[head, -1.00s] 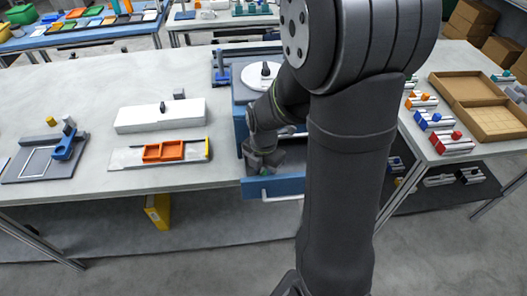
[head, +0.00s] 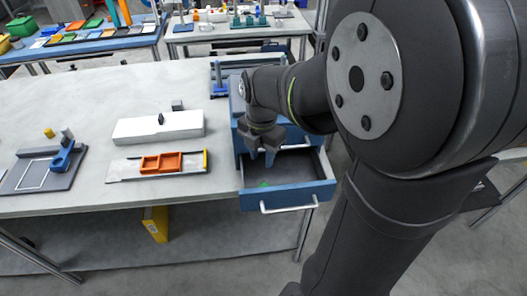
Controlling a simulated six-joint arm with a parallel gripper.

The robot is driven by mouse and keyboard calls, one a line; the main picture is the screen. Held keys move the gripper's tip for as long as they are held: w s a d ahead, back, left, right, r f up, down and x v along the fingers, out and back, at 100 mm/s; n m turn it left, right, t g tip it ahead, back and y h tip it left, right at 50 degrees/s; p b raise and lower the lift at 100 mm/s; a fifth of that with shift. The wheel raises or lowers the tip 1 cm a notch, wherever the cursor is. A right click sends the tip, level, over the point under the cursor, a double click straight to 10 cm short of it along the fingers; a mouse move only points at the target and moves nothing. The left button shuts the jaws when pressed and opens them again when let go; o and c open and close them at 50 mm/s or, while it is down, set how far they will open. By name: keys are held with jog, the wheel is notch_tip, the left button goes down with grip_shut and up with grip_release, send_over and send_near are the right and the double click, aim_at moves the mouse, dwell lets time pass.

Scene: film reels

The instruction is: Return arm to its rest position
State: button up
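My gripper (head: 262,157) is above the back part of an open drawer (head: 290,198) in a blue cabinet. Its two fingertips point down with a gap between them, and nothing shows between them. My arm reaches in from the right and covers much of that side of the picture. A small green item (head: 264,184) lies on the dark drawer floor near the front, below and apart from the gripper. The cabinet's top is largely hidden behind my arm.
On the table (head: 60,100) to the left are a white box (head: 158,128), an orange-framed tray (head: 162,162) and a grey board with a blue fixture (head: 66,160). A yellow object (head: 155,224) stands below. The drawer sticks out past the table's front edge.

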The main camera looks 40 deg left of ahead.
aim_at(262, 185)
jog(key=shift+f, duration=0.1)
notch_tip(262, 185, down, 13)
jog(key=shift+r, duration=0.2)
jog(key=shift+f, duration=0.15)
dwell(0.4)
jog(key=shift+s, duration=0.1)
